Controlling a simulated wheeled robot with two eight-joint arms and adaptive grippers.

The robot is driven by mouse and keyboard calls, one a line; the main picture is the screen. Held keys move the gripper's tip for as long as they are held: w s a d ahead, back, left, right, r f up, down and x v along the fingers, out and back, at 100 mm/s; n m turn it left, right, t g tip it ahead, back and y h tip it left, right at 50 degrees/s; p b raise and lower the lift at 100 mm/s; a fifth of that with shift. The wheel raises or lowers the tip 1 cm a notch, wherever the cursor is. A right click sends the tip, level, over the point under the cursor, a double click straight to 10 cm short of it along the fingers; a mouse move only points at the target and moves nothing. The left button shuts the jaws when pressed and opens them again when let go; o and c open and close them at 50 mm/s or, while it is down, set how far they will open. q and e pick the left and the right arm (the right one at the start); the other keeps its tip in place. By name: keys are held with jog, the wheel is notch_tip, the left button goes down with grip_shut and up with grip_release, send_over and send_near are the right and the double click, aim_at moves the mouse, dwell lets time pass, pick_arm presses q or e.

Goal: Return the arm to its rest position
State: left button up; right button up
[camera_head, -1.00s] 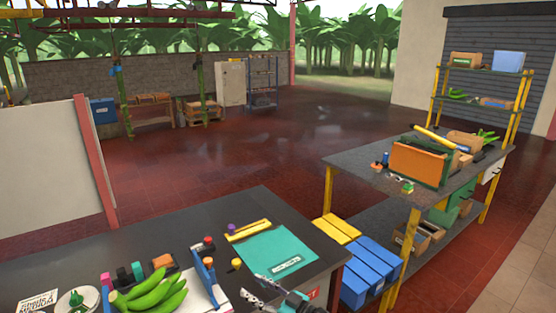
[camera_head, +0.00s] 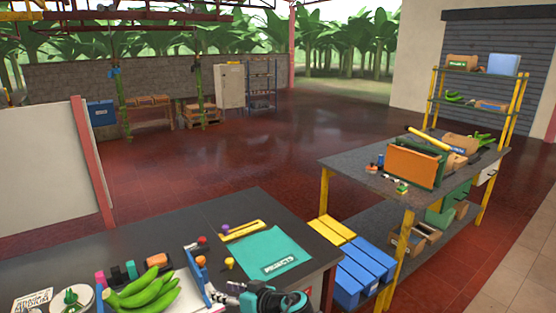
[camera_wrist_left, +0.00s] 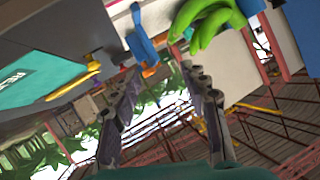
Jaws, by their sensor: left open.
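My left gripper (camera_head: 222,293) is at the bottom edge of the head view, over the front of the dark table, just right of the green bananas (camera_head: 145,293). Part of it is cut off by the frame edge. In the left wrist view the gripper (camera_wrist_left: 163,72) has its two fingers apart with nothing between them. The bananas (camera_wrist_left: 205,18) show beyond the fingertips there, apart from them. My right gripper is not in view.
On the dark table (camera_head: 190,222) lie a teal mat (camera_head: 272,252), a yellow tool (camera_head: 241,230), a blue stand (camera_head: 194,262) and small coloured items. Blue and yellow boxes (camera_head: 362,268) stand below right. A second bench (camera_head: 350,165) holds crates. The red floor behind is open.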

pick_arm(q)
jog(key=s+a+m+h, duration=0.1)
jog(key=s+m+h, duration=0.2)
jog(key=s, duration=0.8)
jog(key=s+a+f+m+h, duration=0.1)
jog(key=s+m+h, duration=0.3)
jog(key=s+h, duration=0.4)
jog(key=s+a, duration=0.1)
jog(key=s, duration=0.2)
jog(key=shift+s+a+f, duration=0.15)
jog(key=shift+s+f, duration=0.05)
jog(key=shift+s, duration=0.15)
jog(key=shift+c, duration=0.3)
jog(key=shift+c, duration=1.2)
